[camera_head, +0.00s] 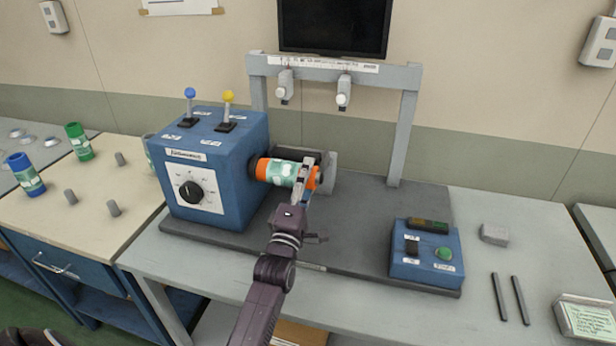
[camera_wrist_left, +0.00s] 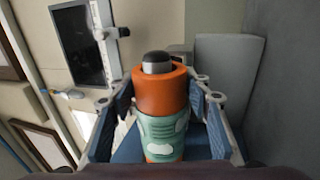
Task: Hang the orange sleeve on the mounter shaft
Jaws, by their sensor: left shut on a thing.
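The orange sleeve (camera_head: 279,172) lies level beside the blue machine box (camera_head: 230,160); it has a pale green label with white shapes. My left gripper (camera_head: 308,178) is shut on the sleeve near its right end. In the left wrist view the sleeve (camera_wrist_left: 160,95) sits between the two fingers. A grey, dark-tipped rod end, seemingly the mounter shaft (camera_wrist_left: 156,62), sticks out of the sleeve's far end there. The sleeve appears to be around the shaft; the rest of the shaft is hidden. My right gripper is not in view.
A grey frame (camera_head: 404,138) with two small sensors stands behind the machine. A blue control box (camera_head: 427,255) with a green button is at the right. Green (camera_head: 79,142) and blue (camera_head: 26,174) sleeves stand on the left table. Two dark bars lie at the right.

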